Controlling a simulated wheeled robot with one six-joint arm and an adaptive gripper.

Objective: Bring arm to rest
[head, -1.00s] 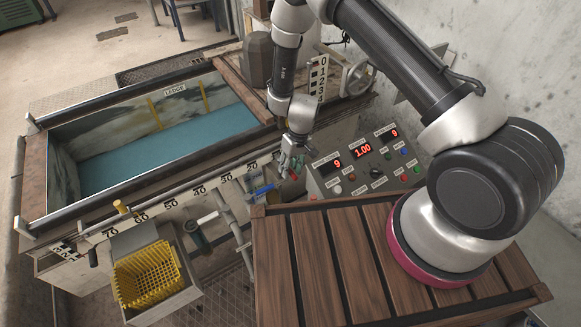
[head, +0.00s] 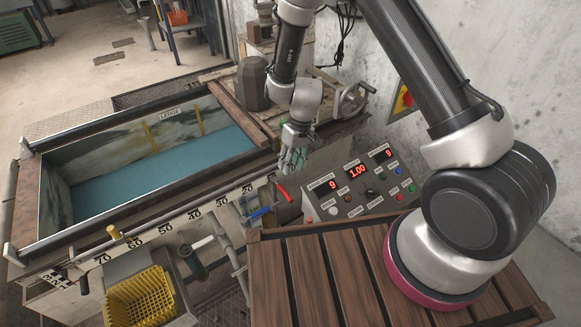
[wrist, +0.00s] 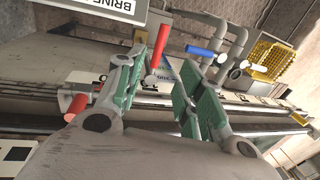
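My gripper (head: 294,158) hangs from the arm above the near edge of the tank, left of the control panel (head: 362,180). In the wrist view my gripper (wrist: 155,78) shows two fingers with green pads set apart, with nothing held between them. A red-handled lever (head: 284,192) and a blue-handled lever (head: 259,213) are just below the gripper in the head view. In the wrist view a red handle (wrist: 160,46) and a blue handle (wrist: 200,51) lie beyond the fingers. I cannot tell the exact clearance to the levers.
The long tank (head: 100,218) holds blue-green water on the left. A yellow basket (head: 140,298) stands at the lower left. A slatted wooden deck (head: 310,270) lies below my arm. A handwheel (head: 352,99) and a concrete wall stand behind.

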